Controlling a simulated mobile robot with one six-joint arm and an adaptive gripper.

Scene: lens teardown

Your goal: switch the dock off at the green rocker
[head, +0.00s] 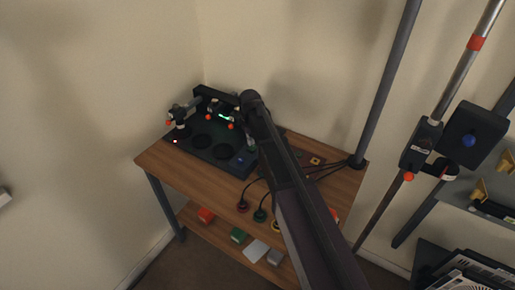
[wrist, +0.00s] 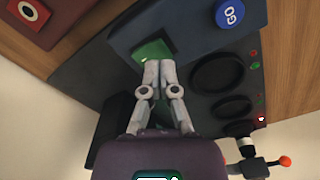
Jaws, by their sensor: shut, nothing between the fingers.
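The black dock (head: 212,143) sits on the wooden table in the head view. In the wrist view the dock (wrist: 190,60) fills the middle, seen at a slant. The green rocker (wrist: 153,50) is on its panel. My gripper (wrist: 159,63) is shut with nothing between its fingers. Its tips overlap the lower part of the rocker in the picture; I cannot tell whether they touch it. In the head view my arm hides the gripper and the rocker. A small red light (wrist: 261,119) glows on the dock.
A round blue GO button (wrist: 230,13) and a red block with a round button (wrist: 30,10) are close by. The wooden table (head: 215,184) has cables at its right. A clamp with an orange knob (wrist: 284,161) stands at the dock's end.

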